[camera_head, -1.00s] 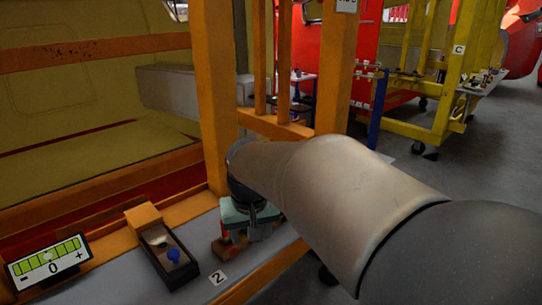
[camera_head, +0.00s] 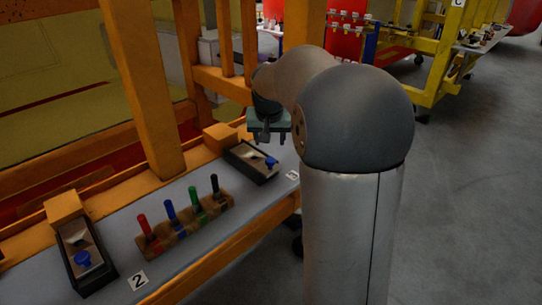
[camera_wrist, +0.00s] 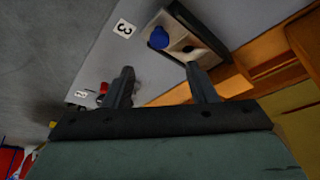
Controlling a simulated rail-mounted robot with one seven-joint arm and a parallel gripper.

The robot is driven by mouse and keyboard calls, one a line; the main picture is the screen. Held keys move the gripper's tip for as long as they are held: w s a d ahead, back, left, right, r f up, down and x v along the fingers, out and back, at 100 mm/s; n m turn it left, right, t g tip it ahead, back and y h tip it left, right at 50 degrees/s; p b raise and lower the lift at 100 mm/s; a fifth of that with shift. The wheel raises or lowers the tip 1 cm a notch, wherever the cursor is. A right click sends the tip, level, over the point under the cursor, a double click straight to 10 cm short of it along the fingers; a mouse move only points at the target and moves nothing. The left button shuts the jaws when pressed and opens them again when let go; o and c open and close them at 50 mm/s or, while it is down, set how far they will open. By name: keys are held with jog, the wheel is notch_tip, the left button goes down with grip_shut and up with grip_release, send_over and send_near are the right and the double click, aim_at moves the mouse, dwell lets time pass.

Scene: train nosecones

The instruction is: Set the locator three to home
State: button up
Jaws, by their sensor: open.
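Locator three (camera_head: 250,161) is a black-framed box with a metal plate and a blue knob (camera_head: 271,162), on the grey shelf beside the label "3" (camera_head: 292,176). In the wrist view the blue knob (camera_wrist: 158,38) sits beyond my fingertips, and the "3" label (camera_wrist: 124,28) is to its left. My gripper (camera_head: 268,128) points down above and behind locator three in the head view. Its two fingers are apart and empty in the wrist view (camera_wrist: 160,78). The knob appears apart from both fingers.
Locator two (camera_head: 80,258), with its "2" label (camera_head: 138,281), is at the lower left. A wooden block (camera_head: 186,226) with red, blue, green and black handles stands between the locators. Orange posts (camera_head: 140,90) rise behind the shelf. Open grey floor (camera_head: 470,200) lies right.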

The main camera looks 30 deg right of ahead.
aim_at(270, 159)
jog(key=p+x, duration=0.1)
jog(key=x, duration=1)
jog(key=shift+r, duration=0.1)
